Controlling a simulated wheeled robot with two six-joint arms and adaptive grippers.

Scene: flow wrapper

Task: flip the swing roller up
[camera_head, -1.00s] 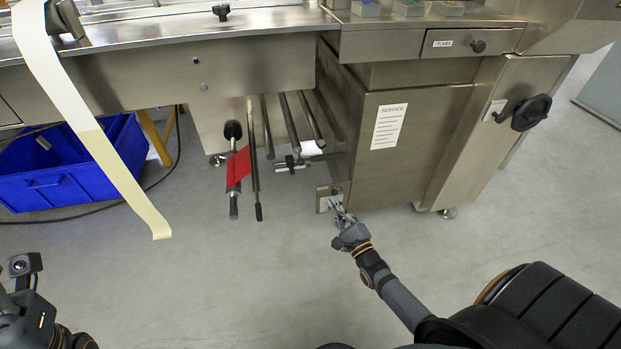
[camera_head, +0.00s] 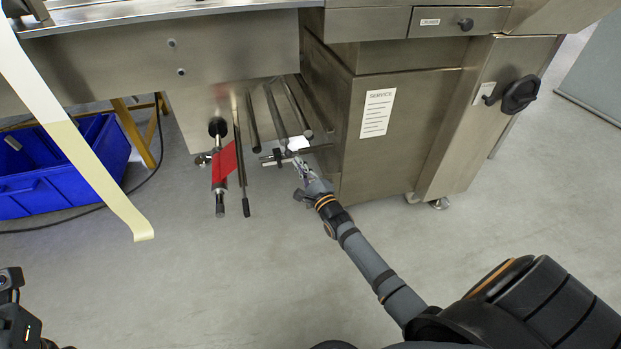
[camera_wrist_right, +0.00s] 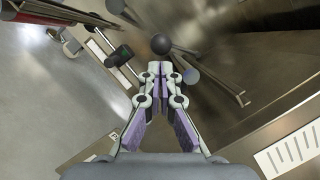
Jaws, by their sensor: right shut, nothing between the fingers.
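Several dark rollers (camera_head: 275,113) stick out under the machine, end-on towards me. I cannot tell for sure which is the swing roller. A small crossbar (camera_head: 268,160) with a white piece (camera_head: 298,143) sits at the rollers' lower ends. My right gripper (camera_head: 301,166) is just below that crossbar; contact cannot be told. In the right wrist view its fingers (camera_wrist_right: 161,72) are shut and empty, with a dark round ball end (camera_wrist_right: 161,44) just beyond the tips. Only part of my left wrist shows at the lower left; its fingers are out of view.
A roller with red material (camera_head: 224,162) and a thin rod with a black end (camera_head: 241,175) hang left of my gripper. The steel cabinet (camera_head: 415,135) stands close on the right. A pale strip (camera_head: 95,177) hangs at left, before a blue crate (camera_head: 40,185). The floor below is clear.

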